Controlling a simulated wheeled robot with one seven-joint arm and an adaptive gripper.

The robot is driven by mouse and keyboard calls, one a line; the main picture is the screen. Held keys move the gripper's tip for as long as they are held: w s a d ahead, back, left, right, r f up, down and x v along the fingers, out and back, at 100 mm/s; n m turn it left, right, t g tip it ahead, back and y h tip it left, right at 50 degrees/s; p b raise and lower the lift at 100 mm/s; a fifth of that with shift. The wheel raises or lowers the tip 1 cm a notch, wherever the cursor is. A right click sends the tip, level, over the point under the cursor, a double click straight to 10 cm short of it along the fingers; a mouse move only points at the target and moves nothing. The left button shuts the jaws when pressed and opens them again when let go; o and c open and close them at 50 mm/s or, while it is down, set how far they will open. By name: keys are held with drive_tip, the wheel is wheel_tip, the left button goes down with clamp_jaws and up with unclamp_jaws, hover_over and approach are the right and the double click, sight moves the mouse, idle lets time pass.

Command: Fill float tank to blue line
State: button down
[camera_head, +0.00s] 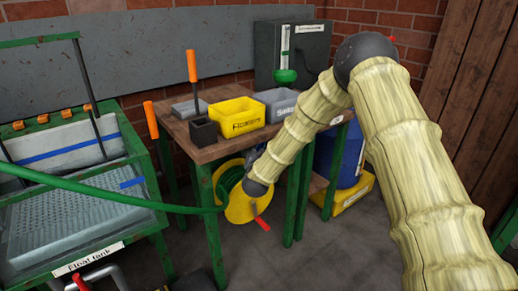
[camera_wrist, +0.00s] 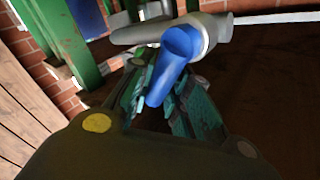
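The float tank (camera_head: 85,262), a green-framed clear tank with a name label, stands at left in the head view. A blue line (camera_head: 70,151) runs along its back wall; I cannot tell a water level. A green hose (camera_head: 110,197) runs from the left across the tank's front towards a yellow reel (camera_head: 238,209) under the table. In the wrist view, my gripper (camera_wrist: 162,88) is open around a blue lever (camera_wrist: 172,65) on a grey pipe fitting (camera_wrist: 215,30). The lever lies between the teal finger pads; firm contact is not clear. The arm hides the fingers in the head view.
A wooden table (camera_head: 210,150) carries a yellow bin (camera_head: 236,115), a grey bin (camera_head: 278,104) and a black box (camera_head: 203,132). A blue drum (camera_head: 342,155) stands behind my arm. Green table legs stand close to my gripper. Floor is clear in front of the table.

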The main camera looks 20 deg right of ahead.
drive_tip(key=shift+a, duration=0.1)
idle(0.3)
drive_tip(key=n+t, duration=0.1)
drive_tip(key=a+n+t+b, duration=0.1)
drive_tip(key=n, duration=0.1)
drive_tip(key=shift+s+a+r, duration=0.1)
drive_tip(key=shift+s+r, duration=0.1)
drive_tip(key=shift+s+a+r+n+t+y+b, duration=0.1)
drive_tip(key=shift+a+n+t+y+b, duration=0.15)
drive_tip(key=shift+n+t, duration=0.3)
drive_tip(key=shift+s+a+r+n+t+b, duration=0.15)
drive_tip(key=shift+n+t+b, duration=0.2)
drive_tip(key=shift+n, duration=0.45)
drive_tip(key=shift+s+a+f+n+t+y+b, duration=0.15)
drive_tip(key=shift+a+n+t+b, duration=0.1)
drive_tip(key=shift+n+t, duration=0.35)
drive_tip(key=shift+w+r, duration=0.1)
drive_tip(key=c, duration=1.3)
unclamp_jaws()
drive_tip(key=v, duration=1.2)
drive_tip(key=shift+r, duration=0.1)
